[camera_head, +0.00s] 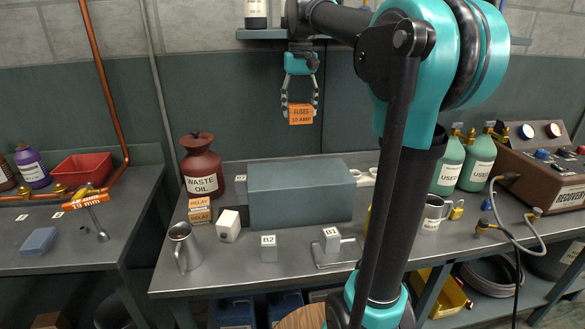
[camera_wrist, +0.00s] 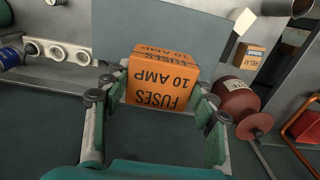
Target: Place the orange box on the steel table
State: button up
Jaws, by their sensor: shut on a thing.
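The orange box (camera_head: 301,114), labelled "FUSES 10 AMP", is held in the air between the fingers of my gripper (camera_head: 300,103). It also shows large in the wrist view (camera_wrist: 161,80), where its lettering is upside down and a finger of my gripper (camera_wrist: 157,108) lies at each side. The steel table (camera_head: 215,262) is below in the head view, with the box above its back part and apart from it. Part of the table's right side is hidden behind my arm.
A large grey-blue block (camera_head: 300,195) stands on the table under the held box. A red waste oil jug (camera_head: 202,168), relay boxes (camera_head: 199,216), a metal mug (camera_head: 184,248) and blocks B2 (camera_head: 268,248) and B1 (camera_head: 331,240) stand around it. The table's front left has bare room.

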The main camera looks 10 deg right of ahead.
notch_tip(320, 180, down, 18)
jog(key=shift+r, duration=0.2)
jog(key=shift+f, duration=0.1)
dwell(0.3)
jog(key=o, duration=1.2)
notch_tip(320, 180, up, 12)
